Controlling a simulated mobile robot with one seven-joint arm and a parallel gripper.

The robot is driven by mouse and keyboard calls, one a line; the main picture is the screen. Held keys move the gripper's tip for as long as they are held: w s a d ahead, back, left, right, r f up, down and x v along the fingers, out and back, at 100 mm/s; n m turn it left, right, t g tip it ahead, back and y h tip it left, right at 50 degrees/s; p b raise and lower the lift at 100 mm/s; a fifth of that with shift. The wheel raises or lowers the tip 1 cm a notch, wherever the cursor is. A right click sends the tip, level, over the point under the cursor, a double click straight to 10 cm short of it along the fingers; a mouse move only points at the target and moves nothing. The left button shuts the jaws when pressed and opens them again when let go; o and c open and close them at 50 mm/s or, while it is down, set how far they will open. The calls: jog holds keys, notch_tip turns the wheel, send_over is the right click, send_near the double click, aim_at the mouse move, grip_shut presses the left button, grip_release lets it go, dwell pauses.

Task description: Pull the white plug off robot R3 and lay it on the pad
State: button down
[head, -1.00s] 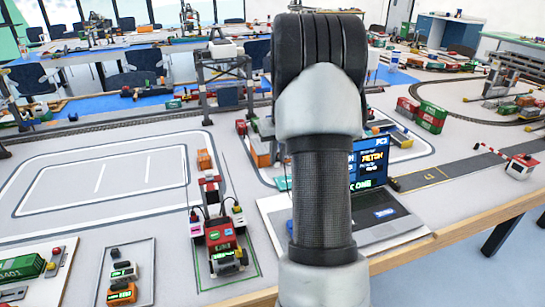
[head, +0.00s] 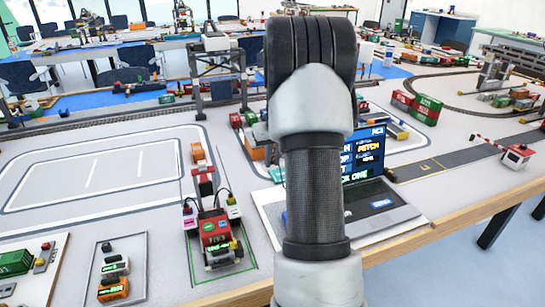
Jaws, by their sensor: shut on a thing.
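A small red wheeled robot (head: 214,232) stands on a green-outlined patch of the table, left of my arm in the head view. I cannot read a label R3 on it. Small white blocks with dark leads sit at its left side (head: 190,217) and right side (head: 233,209); I cannot tell whether either is the white plug.
An open laptop (head: 375,205) stands right of my arm, near the table's front edge (head: 440,222). A gantry crane (head: 217,70) stands behind the red robot. A white-lined board (head: 90,170) lies bare at left. A barrier (head: 516,157) stands at right.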

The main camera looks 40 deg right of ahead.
jog(key=shift+f+b, duration=3.1)
jog(key=shift+f, duration=2.05)
jog(key=shift+f+b, duration=0.35)
jog(key=shift+f, duration=0.25)
jog(key=c, duration=1.7)
grip_release()
jog(key=shift+o, duration=0.2)
jog(key=shift+r, duration=0.1)
jog(key=p+v, duration=0.3)
jog(key=v, duration=1.4)
jog(key=shift+p, duration=0.4)
jog(key=shift+s+r, duration=0.1)
jog(key=shift+s, duration=0.05)
